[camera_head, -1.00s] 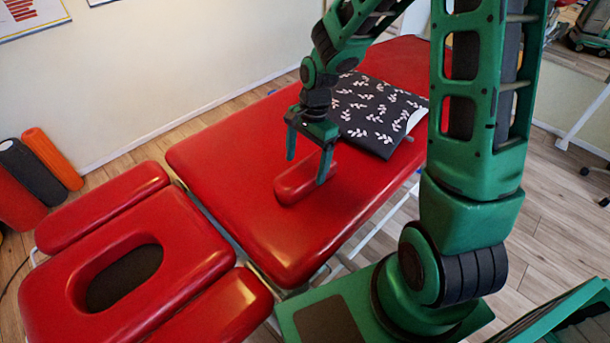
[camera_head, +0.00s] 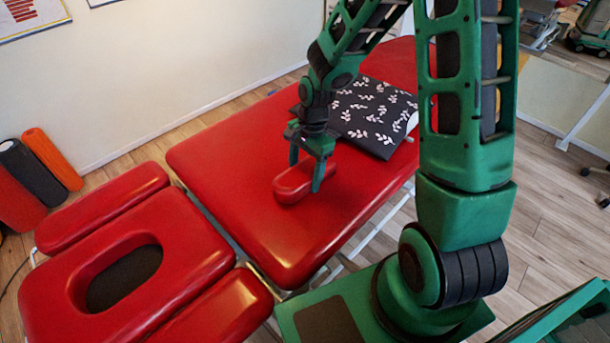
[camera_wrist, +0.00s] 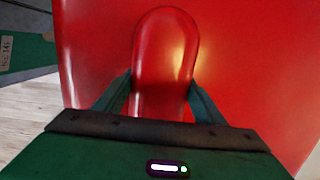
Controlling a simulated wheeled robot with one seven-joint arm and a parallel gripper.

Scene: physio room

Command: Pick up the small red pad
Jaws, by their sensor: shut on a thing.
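The small red pad (camera_head: 296,184) is an oblong with rounded ends, lying on the red treatment table (camera_head: 225,165). In the wrist view the pad (camera_wrist: 166,60) runs away from me between my two fingers. My gripper (camera_head: 305,174) is shut on the pad, with one green finger on each side of it. The pad appears to rest on the table top, with no clear gap below it. The pad's near end is hidden by my gripper's body in the wrist view.
A dark cloth item with white leaf shapes (camera_head: 372,115) lies on the table behind my gripper. A red headrest with an oval hole (camera_head: 185,222) is at the front left. Several rolls, one orange (camera_head: 52,158), lean by the wall. The table's left part is clear.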

